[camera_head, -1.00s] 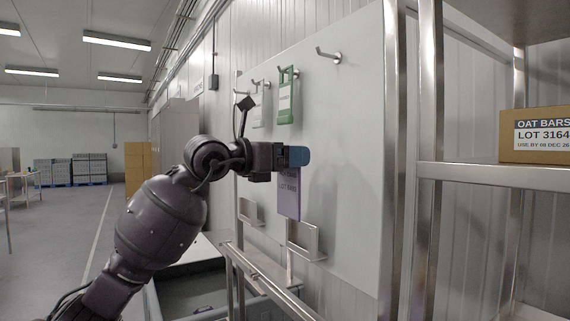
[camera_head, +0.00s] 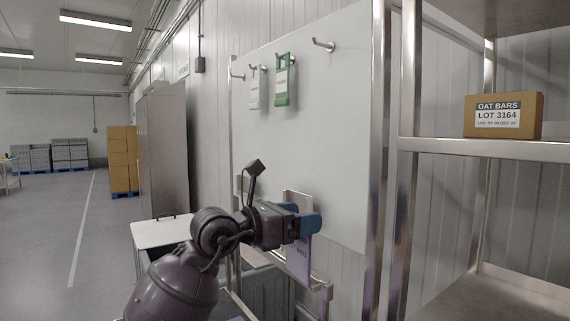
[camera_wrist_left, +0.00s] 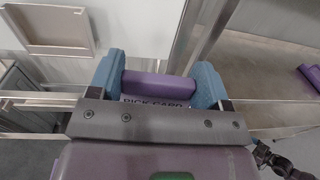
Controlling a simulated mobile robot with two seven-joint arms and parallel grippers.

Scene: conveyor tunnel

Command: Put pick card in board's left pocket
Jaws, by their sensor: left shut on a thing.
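The purple pick card (camera_head: 298,258) hangs below my left gripper (camera_head: 308,226), held between its blue fingers. In the left wrist view the card (camera_wrist_left: 160,86) shows its "PICK CARD" lettering edge-on between the fingers. The white board (camera_head: 345,120) stands upright at the wall. Its left pocket (camera_head: 241,186) is mostly hidden behind my arm. The right pocket (camera_head: 298,197) is just behind the gripper and card; I cannot tell whether the card touches it. One metal pocket (camera_wrist_left: 48,28) shows at upper left in the wrist view, apart from the card. My right gripper is out of view.
A green tag (camera_head: 283,80) and a pale tag (camera_head: 254,90) hang on hooks high on the board. A steel rack (camera_head: 405,150) with an oat bars box (camera_head: 503,115) stands right. A grey bin (camera_head: 270,289) is below the board. Open floor lies left.

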